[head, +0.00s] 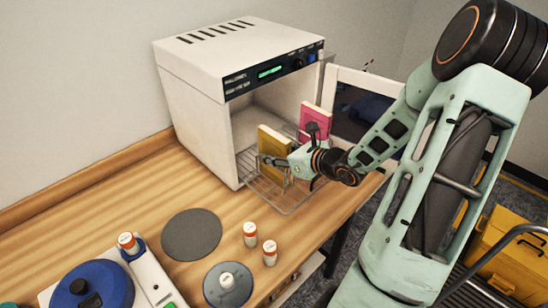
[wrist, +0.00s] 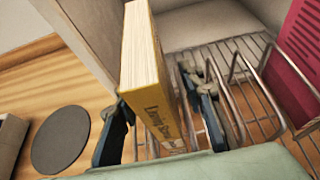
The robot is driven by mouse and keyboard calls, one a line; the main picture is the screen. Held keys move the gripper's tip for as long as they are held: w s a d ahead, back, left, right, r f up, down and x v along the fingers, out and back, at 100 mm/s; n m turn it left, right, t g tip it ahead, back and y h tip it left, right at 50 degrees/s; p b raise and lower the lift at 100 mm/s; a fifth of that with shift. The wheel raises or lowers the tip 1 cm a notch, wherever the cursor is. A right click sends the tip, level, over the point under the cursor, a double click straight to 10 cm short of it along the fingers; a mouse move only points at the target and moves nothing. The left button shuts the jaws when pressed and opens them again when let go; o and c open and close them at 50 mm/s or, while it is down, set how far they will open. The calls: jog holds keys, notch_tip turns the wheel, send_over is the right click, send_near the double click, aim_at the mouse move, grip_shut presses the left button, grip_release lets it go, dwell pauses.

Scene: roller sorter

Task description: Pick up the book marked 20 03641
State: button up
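A yellow book (head: 272,145) stands upright in the wire rack in front of the white cabinet's opening. In the wrist view the yellow book (wrist: 148,75) stands between my two fingers, with its lettered spine toward the camera; I cannot read the number 20 03641 on it. My gripper (wrist: 160,125) is open around the book's lower part, one finger on each side, with rack wires showing in a gap by the left finger. In the head view my gripper (head: 284,160) is at the yellow book. A pink-red book (head: 316,118) stands farther right and also shows in the wrist view (wrist: 300,65).
The wire rack (head: 285,205) sticks out from the white cabinet (head: 200,90), whose door (head: 345,105) is open to the right. Wire dividers (wrist: 235,95) stand close to my right finger. Small orange-capped bottles (head: 250,235) and a grey disc (head: 191,235) are on the wooden bench.

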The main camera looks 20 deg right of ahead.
grip_shut()
jog(key=shift+r, duration=0.15)
dwell(0.4)
